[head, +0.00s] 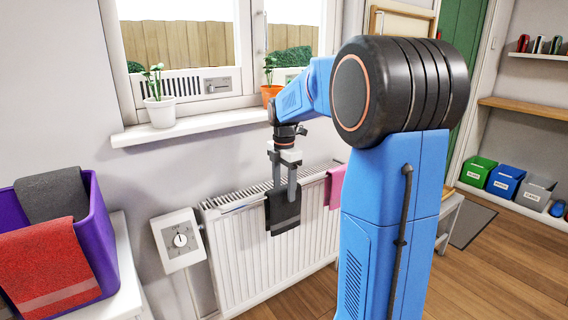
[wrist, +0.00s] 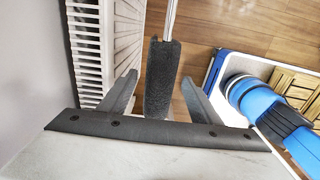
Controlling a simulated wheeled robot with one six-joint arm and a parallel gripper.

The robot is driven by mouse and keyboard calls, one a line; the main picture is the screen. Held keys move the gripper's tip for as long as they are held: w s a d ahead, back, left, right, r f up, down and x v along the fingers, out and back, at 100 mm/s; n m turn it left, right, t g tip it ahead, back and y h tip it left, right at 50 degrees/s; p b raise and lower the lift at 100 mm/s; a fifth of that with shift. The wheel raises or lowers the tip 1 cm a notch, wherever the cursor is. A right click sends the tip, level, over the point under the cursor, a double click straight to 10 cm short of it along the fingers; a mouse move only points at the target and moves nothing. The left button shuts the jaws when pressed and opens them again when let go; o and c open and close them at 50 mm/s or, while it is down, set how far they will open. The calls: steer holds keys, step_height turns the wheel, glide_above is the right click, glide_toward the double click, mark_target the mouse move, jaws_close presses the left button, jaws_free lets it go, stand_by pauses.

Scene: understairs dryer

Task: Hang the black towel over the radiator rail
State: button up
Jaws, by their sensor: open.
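The black towel (head: 283,214) is draped over the rail at the front of the white radiator (head: 245,255), and its front part hangs down. In the wrist view, the towel (wrist: 162,62) lies folded over the thin metal rail (wrist: 171,14). My gripper (head: 283,192) points down over the towel. Its two fingers are open, one on each side of the towel in the wrist view, with visible gaps between them and the cloth. The towel's back part is hidden in the head view.
A pink towel (head: 335,187) hangs farther right on the radiator, partly behind my arm. A purple basket (head: 95,228) with a grey towel (head: 52,194) and a red towel (head: 45,265) stands left. A dial box (head: 179,240) is beside the radiator. Potted plants stand on the windowsill (head: 195,123) above.

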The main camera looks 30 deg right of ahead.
step_height(320, 180, up, 9)
steer(key=shift+f, duration=0.1)
steer(key=shift+r, duration=0.5)
steer(key=shift+s+a, duration=0.15)
steer(key=shift+s, duration=0.05)
steer(key=s+a+f+m+t, duration=0.1)
steer(key=s+a+f+m, duration=0.3)
steer(key=s, duration=0.6)
steer(key=s+a+f+m+t, duration=0.2)
steer(key=s+a+f+m, duration=0.2)
steer(key=s+a+m, duration=0.2)
steer(key=s+a+f+m+t, duration=0.1)
steer(key=s+a+f+m, duration=0.3)
steer(key=s+m, duration=0.4)
steer(key=s+a, duration=0.1)
steer(key=s, duration=0.5)
steer(key=shift+a+f+t, duration=0.15)
steer(key=shift+a+t, duration=0.25)
stand_by(0.8)
